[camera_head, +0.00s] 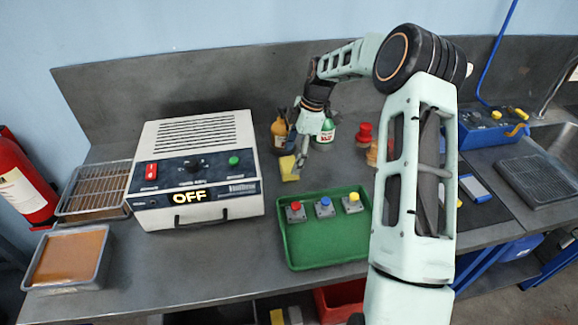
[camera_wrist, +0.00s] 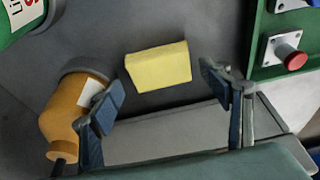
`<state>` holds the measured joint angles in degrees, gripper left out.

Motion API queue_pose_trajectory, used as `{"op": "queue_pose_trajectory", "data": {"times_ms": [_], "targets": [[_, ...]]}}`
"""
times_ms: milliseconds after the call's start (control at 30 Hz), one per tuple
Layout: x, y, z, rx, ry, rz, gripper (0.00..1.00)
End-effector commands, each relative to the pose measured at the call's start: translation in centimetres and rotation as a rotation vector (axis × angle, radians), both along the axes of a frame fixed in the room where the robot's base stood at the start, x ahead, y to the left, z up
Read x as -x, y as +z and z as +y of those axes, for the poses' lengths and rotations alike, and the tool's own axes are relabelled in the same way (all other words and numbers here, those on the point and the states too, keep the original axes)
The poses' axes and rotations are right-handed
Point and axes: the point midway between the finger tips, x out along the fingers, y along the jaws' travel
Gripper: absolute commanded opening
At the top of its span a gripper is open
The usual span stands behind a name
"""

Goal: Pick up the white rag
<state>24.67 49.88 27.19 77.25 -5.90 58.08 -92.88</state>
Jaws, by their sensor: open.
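I cannot make out a white rag in either view. My gripper (camera_head: 299,160) is open and points down over the bench, just right of the white box unit. In the wrist view my gripper (camera_wrist: 162,92) has its two fingers spread wide with nothing held between them. A yellow block, like a sponge (camera_wrist: 158,66), lies on the bench just beyond the fingertips, roughly centred between them. It also shows in the head view (camera_head: 288,169), beside the gripper. My arm hides part of the bench at right.
A green-labelled bottle (camera_head: 327,132) stands behind the gripper. The white box unit (camera_head: 195,165) reads OFF. A green tray (camera_head: 320,241) with coloured buttons is in front. Bare bench lies between unit and tray.

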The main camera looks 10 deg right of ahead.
Motion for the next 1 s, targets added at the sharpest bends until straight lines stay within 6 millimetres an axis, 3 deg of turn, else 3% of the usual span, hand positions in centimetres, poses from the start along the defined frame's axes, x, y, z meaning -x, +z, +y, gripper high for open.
{"op": "queue_pose_trajectory", "data": {"times_ms": [200, 467, 767, 1000], "targets": [[0.1, -2.4, 0.8, -0.001, 0.001, 0.002, 0.71], [0.0, -2.7, 0.8, 0.0, 0.0, -0.001, 0.71], [0.0, -2.6, 0.8, 0.0, -0.001, -0.001, 0.4], [0.0, -2.5, 0.8, 0.0, -0.001, -0.001, 0.4]]}}
